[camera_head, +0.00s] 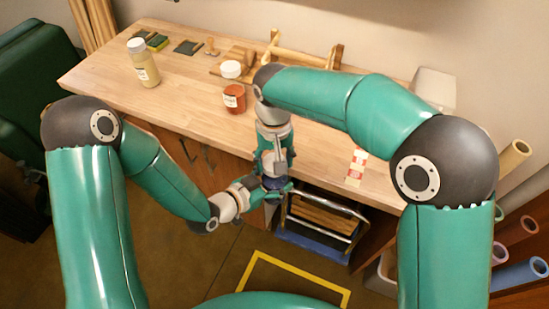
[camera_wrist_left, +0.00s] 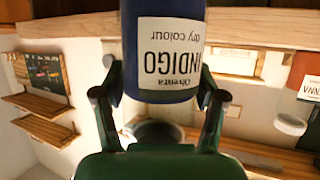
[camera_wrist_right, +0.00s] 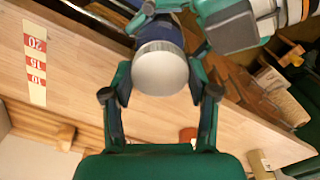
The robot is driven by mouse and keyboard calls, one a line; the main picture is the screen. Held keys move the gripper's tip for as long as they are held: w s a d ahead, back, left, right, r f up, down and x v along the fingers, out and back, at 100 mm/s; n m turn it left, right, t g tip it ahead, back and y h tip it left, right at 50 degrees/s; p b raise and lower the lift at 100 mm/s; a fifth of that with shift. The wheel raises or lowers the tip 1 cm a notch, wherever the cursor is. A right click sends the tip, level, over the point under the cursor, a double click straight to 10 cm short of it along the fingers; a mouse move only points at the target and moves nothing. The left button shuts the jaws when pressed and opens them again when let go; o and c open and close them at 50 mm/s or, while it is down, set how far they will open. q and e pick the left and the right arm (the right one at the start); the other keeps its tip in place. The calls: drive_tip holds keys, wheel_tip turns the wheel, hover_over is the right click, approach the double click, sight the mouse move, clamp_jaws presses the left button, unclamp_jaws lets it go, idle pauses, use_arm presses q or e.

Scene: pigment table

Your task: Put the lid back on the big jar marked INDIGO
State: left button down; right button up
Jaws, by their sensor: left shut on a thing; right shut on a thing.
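The big blue jar (camera_wrist_left: 168,50) fills the top of the left wrist view, its INDIGO label upside down in that picture. My left gripper (camera_wrist_left: 160,85) is shut on it, one finger on each side. In the right wrist view, a white round lid (camera_wrist_right: 160,68) sits between the fingers of my right gripper (camera_wrist_right: 160,75), which is shut on it. The blue jar (camera_wrist_right: 162,32) is right behind the lid; whether the lid is seated or just apart is hidden. In the head view, both grippers meet before the table's front edge, and my arms largely hide jar and lid.
The wooden table (camera_head: 190,95) holds an ochre jar (camera_head: 146,70), a red jar (camera_head: 234,98) with a white lid, a wooden rack (camera_head: 305,58) and a numbered strip (camera_head: 356,166). The table's front left is clear.

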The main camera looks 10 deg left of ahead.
drive_tip(key=o, duration=1.4)
drive_tip(key=shift+c, duration=0.2)
drive_tip(key=shift+r, duration=0.1)
wheel_tip(320, 180, up, 12)
drive_tip(key=shift+w, duration=0.1)
